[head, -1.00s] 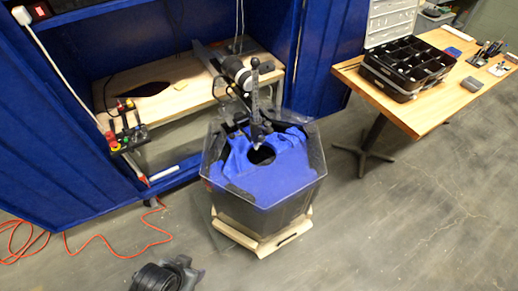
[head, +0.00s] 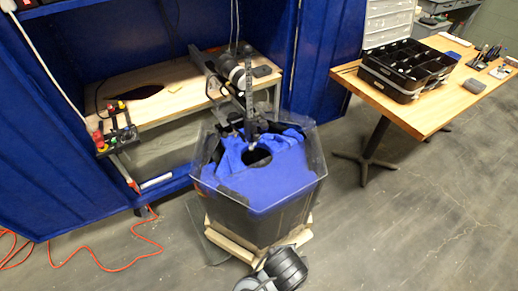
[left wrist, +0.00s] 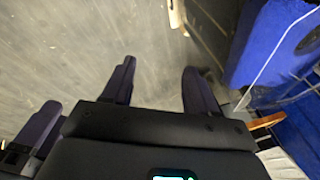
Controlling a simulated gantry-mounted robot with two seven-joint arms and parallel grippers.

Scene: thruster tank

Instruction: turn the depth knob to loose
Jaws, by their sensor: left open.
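The upright post (head: 249,88) with dark clamp parts stands over the tank (head: 262,215), which has blue cloth (head: 265,185) around a dark round hole. I cannot make out the depth knob itself; it is too small or hidden. My left gripper (left wrist: 159,66) is open and empty in the left wrist view, with bare floor beyond its fingers. The blue cloth with its hole shows at that view's right edge (left wrist: 285,45), to the right of the fingers and apart from them. A dark part of my arm shows in front of the tank in the head view. My right gripper is not in view.
A control box (head: 117,135) with coloured knobs hangs at the bench's left front. A wooden bench (head: 160,95) stands behind the tank. A table (head: 425,110) with a black organiser (head: 408,75) is at right. An orange cable (head: 100,262) lies on the floor.

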